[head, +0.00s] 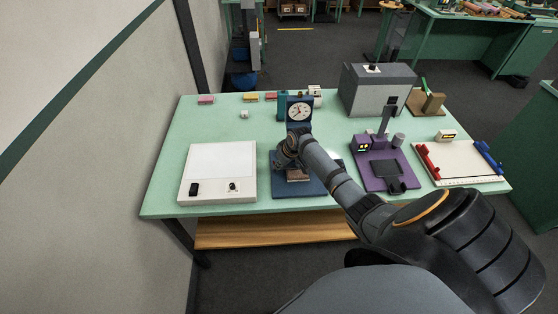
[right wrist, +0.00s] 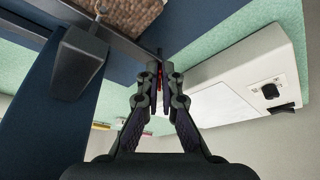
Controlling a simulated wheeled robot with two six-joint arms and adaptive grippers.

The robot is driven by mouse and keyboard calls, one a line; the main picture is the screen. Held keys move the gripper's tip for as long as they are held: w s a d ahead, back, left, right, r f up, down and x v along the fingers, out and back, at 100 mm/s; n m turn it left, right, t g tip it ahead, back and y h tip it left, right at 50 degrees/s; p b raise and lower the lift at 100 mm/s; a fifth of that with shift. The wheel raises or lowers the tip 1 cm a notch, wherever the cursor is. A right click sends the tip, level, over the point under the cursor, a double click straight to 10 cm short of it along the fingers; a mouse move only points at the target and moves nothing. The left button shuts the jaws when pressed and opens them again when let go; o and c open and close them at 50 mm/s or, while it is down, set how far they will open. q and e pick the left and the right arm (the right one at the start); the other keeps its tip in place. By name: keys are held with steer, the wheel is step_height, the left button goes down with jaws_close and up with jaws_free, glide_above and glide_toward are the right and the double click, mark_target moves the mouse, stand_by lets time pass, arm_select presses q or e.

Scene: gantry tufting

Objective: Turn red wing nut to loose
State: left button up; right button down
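The blue stand with a round dial gauge (head: 299,111) stands at the table's middle, and its blue base (head: 312,190) carries a small brown sample (head: 298,174). My right gripper (head: 288,150) is in front of this stand, at its left side. In the right wrist view, the right gripper's fingers (right wrist: 160,82) are close together, with the red wing nut (right wrist: 159,76) showing as a thin red strip between them. The fingers hide most of the nut, so its angle cannot be told. In the head view the nut is hidden by my gripper. My left gripper is not in view.
A white light box (head: 218,168) lies left of the stand. A purple device (head: 385,172) stands to the right, with a grey box (head: 375,92) behind and a white board with red and blue bars (head: 458,162) beyond.

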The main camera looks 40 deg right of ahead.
steer(key=shift+d+f+n+g+y+b, duration=0.15)
steer(key=shift+n+y+b, duration=0.2)
steer(key=shift+n, duration=0.35)
steer(key=shift+d+r+n+g+y+b, duration=0.1)
steer(key=shift+n+b, duration=0.4)
steer(key=shift+n, duration=0.2)
steer(key=shift+d+f+n+g+y+b, duration=0.15)
steer(key=shift+n+y+b, duration=0.2)
steer(key=shift+n, duration=0.35)
steer(key=shift+r, duration=0.1)
steer(key=c, duration=1.6)
jaws_free()
steer(key=shift+o, duration=0.2)
steer(key=shift+w, duration=0.1)
steer(key=shift+r, duration=0.15)
steer(key=v, duration=1.1)
steer(key=shift+r, duration=0.35)
steer(key=shift+d, duration=0.1)
